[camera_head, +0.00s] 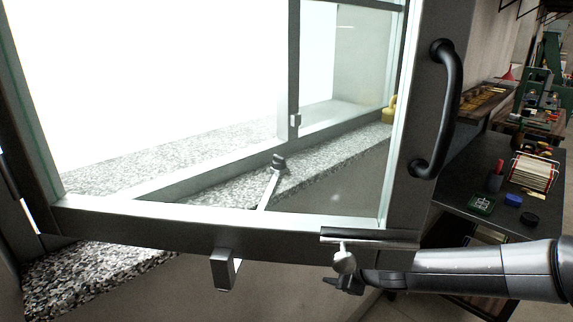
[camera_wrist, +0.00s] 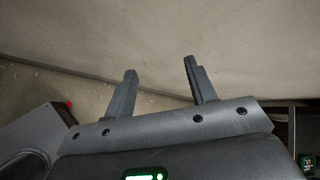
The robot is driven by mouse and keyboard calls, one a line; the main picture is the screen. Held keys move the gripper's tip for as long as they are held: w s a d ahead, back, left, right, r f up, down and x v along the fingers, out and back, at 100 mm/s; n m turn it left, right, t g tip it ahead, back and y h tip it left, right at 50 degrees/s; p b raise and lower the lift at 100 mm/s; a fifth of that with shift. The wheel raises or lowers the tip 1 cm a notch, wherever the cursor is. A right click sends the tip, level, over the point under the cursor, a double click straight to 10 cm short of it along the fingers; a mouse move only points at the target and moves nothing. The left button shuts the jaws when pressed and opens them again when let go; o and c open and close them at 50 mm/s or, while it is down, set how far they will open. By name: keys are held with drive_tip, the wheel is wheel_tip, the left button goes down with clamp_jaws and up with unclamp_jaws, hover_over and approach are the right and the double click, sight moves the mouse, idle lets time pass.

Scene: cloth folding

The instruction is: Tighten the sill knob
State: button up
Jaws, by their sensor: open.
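A small dark knob (camera_head: 279,161) stands on the speckled stone sill (camera_head: 330,160), seen through the glass of the open window sash (camera_head: 250,222). A thin pale stay bar (camera_head: 269,190) runs from the knob toward the lower rail of the sash. My gripper (camera_head: 343,284) is below the sash's lower right corner, on the near side, well apart from the knob. In the wrist view, my gripper (camera_wrist: 160,68) is open, with nothing between its fingers and a plain wall beyond. The knob does not show there.
A black handle (camera_head: 445,108) is on the sash's right stile. A metal catch (camera_head: 224,268) and a silver bar with a rounded piece (camera_head: 345,262) are at the lower rail, close to my gripper. A dark table (camera_head: 470,190) with small items stands at right.

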drive_tip(key=s+a+r+m+t+y, duration=0.1)
drive_tip(key=a+r+m+t+y, duration=0.2)
drive_tip(key=r, duration=1.1)
drive_tip(key=s+a+r+m+t+y, duration=0.2)
drive_tip(key=r+m+y, duration=0.2)
drive_tip(key=r, duration=0.9)
drive_tip(key=shift+f+x, duration=0.1)
drive_tip(key=shift+x, duration=2.6)
drive_tip(key=shift+f+x, duration=0.15)
drive_tip(key=shift+x, duration=2.5)
drive_tip(key=shift+w, duration=0.1)
drive_tip(key=shift+c, duration=0.4)
